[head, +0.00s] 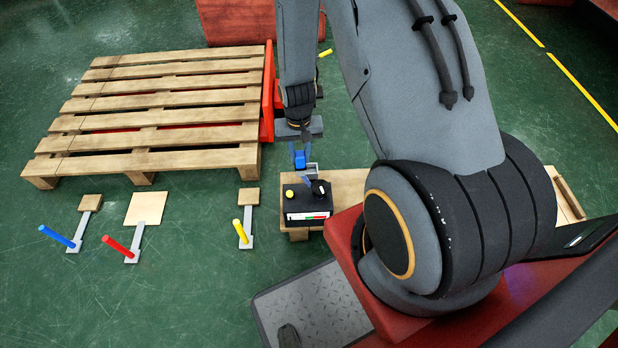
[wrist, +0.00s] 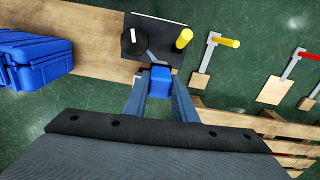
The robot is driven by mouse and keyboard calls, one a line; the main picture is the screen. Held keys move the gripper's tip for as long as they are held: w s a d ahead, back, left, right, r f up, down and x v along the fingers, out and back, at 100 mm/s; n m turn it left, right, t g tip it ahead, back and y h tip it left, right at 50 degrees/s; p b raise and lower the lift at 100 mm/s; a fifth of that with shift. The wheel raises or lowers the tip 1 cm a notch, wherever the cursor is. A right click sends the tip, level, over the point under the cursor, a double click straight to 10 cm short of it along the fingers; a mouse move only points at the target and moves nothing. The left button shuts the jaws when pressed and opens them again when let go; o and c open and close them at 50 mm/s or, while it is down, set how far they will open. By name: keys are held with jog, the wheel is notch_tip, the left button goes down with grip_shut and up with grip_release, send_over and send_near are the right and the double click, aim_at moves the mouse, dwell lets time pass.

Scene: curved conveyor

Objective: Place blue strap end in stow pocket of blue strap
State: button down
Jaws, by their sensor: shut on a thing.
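My gripper (head: 304,166) is shut on a small blue block (head: 299,158), which looks like the blue strap end. In the wrist view the blue block (wrist: 159,82) sits between the two fingers of my gripper (wrist: 160,88). I cannot make out a strap or a stow pocket clearly.
The black box stands on a wooden board (head: 349,184). A blue case (wrist: 35,60) lies left in the wrist view. Grey brackets with blue (head: 57,238), red (head: 117,246) and yellow (head: 241,233) rods are on the green floor. A wooden pallet (head: 160,93) is behind them.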

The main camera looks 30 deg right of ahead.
jog(key=w+d+f+m+b, duration=0.55)
jog(key=w+d+b, duration=0.25)
jog(key=b, duration=0.3)
notch_tip(320, 180, down, 10)
jog(key=b, duration=0.1)
jog(key=shift+w+r, duration=0.15)
jog(key=shift+r, duration=0.05)
jog(key=shift+b, duration=0.3)
jog(key=c, duration=1.5)
grip_release()
jog(key=shift+f, duration=0.15)
jog(key=shift+o, duration=0.3)
